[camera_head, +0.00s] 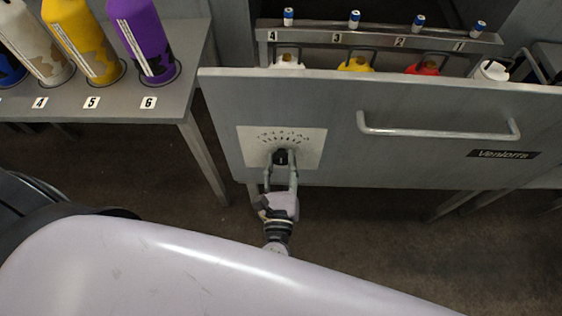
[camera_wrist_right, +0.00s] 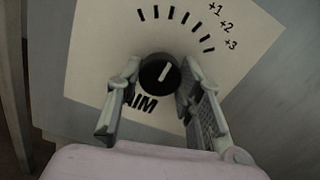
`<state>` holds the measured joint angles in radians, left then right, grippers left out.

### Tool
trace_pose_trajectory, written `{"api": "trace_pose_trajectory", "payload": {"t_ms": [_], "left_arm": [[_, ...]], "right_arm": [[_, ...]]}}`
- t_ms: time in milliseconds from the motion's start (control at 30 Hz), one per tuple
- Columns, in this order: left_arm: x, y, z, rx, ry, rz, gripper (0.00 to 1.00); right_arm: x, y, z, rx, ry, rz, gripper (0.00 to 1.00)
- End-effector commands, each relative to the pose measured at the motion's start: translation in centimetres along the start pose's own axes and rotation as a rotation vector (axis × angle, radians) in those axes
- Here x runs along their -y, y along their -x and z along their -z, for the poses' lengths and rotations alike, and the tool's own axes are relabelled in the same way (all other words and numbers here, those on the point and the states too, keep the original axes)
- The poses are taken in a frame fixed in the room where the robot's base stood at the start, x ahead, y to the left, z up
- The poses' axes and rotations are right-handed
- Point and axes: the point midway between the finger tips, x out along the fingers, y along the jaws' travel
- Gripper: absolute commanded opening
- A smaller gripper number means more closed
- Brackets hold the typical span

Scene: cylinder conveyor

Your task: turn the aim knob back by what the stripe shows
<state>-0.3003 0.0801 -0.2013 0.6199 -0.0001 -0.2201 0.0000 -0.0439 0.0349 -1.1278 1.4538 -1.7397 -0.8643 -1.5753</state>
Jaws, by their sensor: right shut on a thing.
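The aim knob (camera_wrist_right: 159,75) is a round black knob on a white dial plate (camera_head: 311,148) at the left of the grey front panel. Its white pointer line tilts up and to the right in the right wrist view, toward the tick marks; I cannot tell the exact tick. Labels +1, +2, +3 sit at the right end of the scale. My right gripper (camera_head: 281,163) is shut on the knob, one finger on each side. Bottles numbered 4 (camera_head: 37,45), 5 (camera_head: 84,38) and 6 (camera_head: 143,38) each bear a pale marked strip. My left gripper is not in view.
The bottles stand in a grey table (camera_head: 185,70) at the left. Floor shows below.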

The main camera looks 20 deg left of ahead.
Motion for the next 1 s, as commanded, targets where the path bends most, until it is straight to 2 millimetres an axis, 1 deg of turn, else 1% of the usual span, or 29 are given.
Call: {"api": "trace_pose_trajectory", "payload": {"t_ms": [100,367,1000], "left_arm": [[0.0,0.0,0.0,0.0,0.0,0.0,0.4],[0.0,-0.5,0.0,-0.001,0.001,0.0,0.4],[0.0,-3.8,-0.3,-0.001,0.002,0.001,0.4]], "right_arm": [[0.0,0.0,0.0,0.0,0.0,-0.001,0.06],[-0.1,0.0,0.1,0.001,-0.042,0.0,0.06],[0.0,0.0,0.1,0.002,-0.434,0.001,0.06]]}}
